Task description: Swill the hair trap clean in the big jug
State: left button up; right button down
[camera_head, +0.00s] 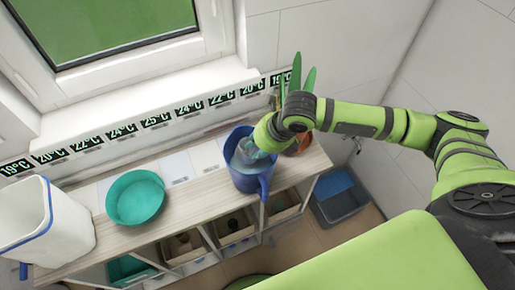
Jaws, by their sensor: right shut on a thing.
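A big blue jug (250,184) stands on the cart's wooden top, its handle toward the front. My right arm comes in from the right and reaches over the jug. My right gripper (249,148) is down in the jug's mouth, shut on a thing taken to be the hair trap. A pale, greyish patch shows between the gripper and the jug's inner wall; the trap's shape cannot be made out. The jug's inside is mostly hidden by the gripper and wrist. My left gripper is not in view.
A teal bowl (135,197) and a white container with a blue rim (48,228) stand left on the cart top (190,194). A potted plant (303,142) is close right of the jug. Open compartments are below; a grey bin (342,206) stands on the floor.

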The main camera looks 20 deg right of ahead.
jog(key=shift+r, duration=4.95)
